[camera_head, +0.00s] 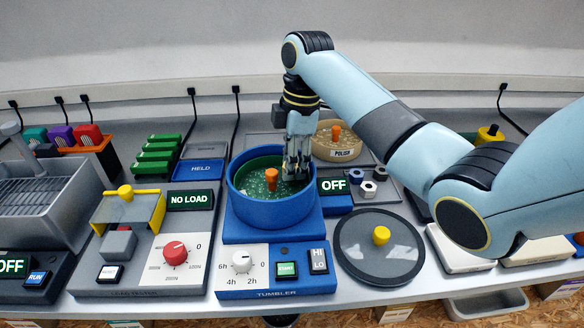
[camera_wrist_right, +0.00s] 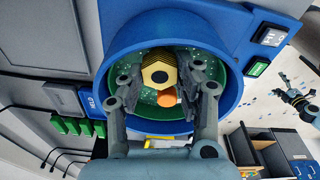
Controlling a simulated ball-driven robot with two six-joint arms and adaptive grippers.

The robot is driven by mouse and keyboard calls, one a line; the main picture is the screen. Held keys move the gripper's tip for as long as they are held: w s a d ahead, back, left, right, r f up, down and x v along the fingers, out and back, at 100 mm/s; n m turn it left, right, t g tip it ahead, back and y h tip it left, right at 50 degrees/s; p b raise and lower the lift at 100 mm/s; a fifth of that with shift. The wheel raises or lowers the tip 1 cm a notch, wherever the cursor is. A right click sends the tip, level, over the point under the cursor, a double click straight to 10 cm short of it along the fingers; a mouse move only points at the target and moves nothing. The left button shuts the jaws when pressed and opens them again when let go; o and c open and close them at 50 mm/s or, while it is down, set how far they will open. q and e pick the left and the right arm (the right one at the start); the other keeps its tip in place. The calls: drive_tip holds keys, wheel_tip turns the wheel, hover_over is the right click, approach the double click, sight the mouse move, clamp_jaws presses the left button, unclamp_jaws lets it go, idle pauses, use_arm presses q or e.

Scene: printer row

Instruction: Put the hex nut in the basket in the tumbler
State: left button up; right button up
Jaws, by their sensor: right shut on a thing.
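The tumbler is a blue bowl (camera_head: 240,206) with a green inside and an orange knob (camera_head: 271,178). It also shows in the right wrist view (camera_wrist_right: 226,90). My right gripper (camera_head: 293,172) points down into the right side of the bowl. In the wrist view its fingers (camera_wrist_right: 158,80) are shut on a brass-coloured hex nut (camera_wrist_right: 158,75) with a dark middle. The nut is above the green floor; whether it touches is unclear. The fingers hide it in the head view. A small dark gripper (camera_wrist_right: 298,98), seemingly my left one, shows at the wrist view's right edge; its jaws are unclear.
Several hex nuts (camera_head: 368,187) lie on a grey tray right of the tumbler. A round dark lid (camera_head: 381,250) with a yellow knob lies in front of them. A tan POLISH bowl (camera_head: 341,152) stands behind. The load tester (camera_head: 130,205) stands left.

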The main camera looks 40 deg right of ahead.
wheel_tip(320, 180, down, 2)
use_arm(q)
drive_tip(key=shift+w+r, duration=0.1)
drive_tip(key=shift+w, duration=0.1)
drive_tip(key=shift+w, duration=0.1)
use_arm(e)
drive_tip(key=shift+f, duration=0.15)
drive_tip(key=o, duration=0.6)
use_arm(q)
drive_tip(key=shift+d, duration=0.15)
